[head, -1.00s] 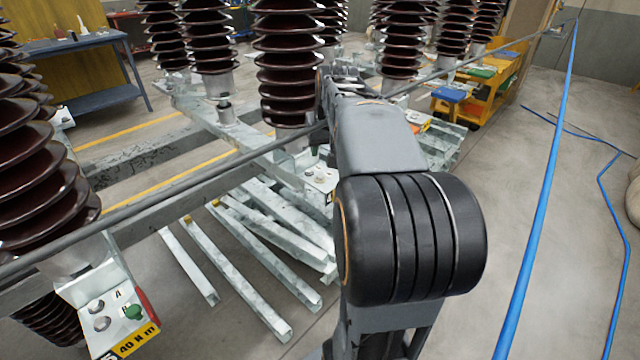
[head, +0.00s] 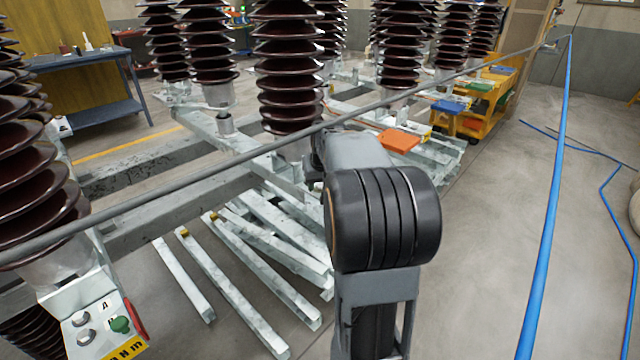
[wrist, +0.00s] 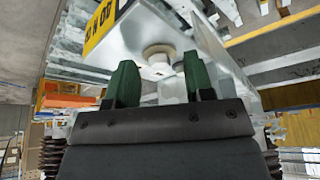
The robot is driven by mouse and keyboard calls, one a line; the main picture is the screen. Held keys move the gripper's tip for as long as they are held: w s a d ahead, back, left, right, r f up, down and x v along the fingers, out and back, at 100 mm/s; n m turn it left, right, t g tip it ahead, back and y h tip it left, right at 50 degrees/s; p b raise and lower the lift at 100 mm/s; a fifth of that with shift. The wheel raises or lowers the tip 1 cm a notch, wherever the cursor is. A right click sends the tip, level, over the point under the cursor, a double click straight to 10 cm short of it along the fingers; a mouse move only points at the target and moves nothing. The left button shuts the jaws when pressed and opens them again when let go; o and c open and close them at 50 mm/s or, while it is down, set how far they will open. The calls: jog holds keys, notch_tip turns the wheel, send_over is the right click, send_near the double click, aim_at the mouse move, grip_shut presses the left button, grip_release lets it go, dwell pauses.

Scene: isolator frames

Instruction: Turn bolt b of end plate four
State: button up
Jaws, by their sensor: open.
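My gripper (wrist: 161,72) shows in the wrist view with two green fingertips apart and nothing clamped between them. A pale round bolt-like head (wrist: 158,55) on a metal end plate (wrist: 150,28) lies just beyond the gap, roughly centred. I cannot tell whether the fingertips reach around it. A yellow torque label (wrist: 104,26) is on the plate's edge; its number and any letter by the bolt are not readable. In the head view my own arm hides the gripper and this plate.
Metal bars (head: 235,285) lie on the floor. A grey rod (head: 250,150) crosses the view. A blue hose (head: 545,210) hangs at the right, over open floor.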

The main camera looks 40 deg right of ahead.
jog(key=shift+c, duration=0.2)
grip_shut()
dwell(0.3)
jog(key=shift+n, duration=0.3)
jog(key=n+y, duration=0.1)
jog(key=n, duration=0.1)
jog(key=n+p, duration=0.1)
jog(key=n, duration=0.1)
jog(key=shift+d+y, duration=0.2)
jog(key=shift+y, duration=0.2)
jog(key=n+y, duration=0.1)
jog(key=n, duration=0.1)
jog(key=n+y+p, duration=0.1)
jog(key=n, duration=0.2)
jog(key=shift+d+n, duration=0.2)
jog(key=shift+n, duration=0.1)
jog(key=n+y+p, duration=0.1)
jog(key=n, duration=0.1)
jog(key=n+g+p, duration=0.1)
jog(key=n, duration=0.2)
jog(key=shift+w+d+g+y, duration=0.1)
jog(key=shift+w+g+y, duration=0.1)
jog(key=shift+g+y, duration=0.15)
jog(key=shift+w+n+g+y+p, duration=0.15)
jog(key=shift+n+g+p, duration=0.3)
jog(key=shift+n, duration=0.7)
jog(key=shift+s+n+g+y+p, duration=0.1)
jog(key=shift+n+g+y+p, duration=0.15)
jog(key=shift+n+p, duration=0.6)
jog(key=shift+n, duration=0.5)
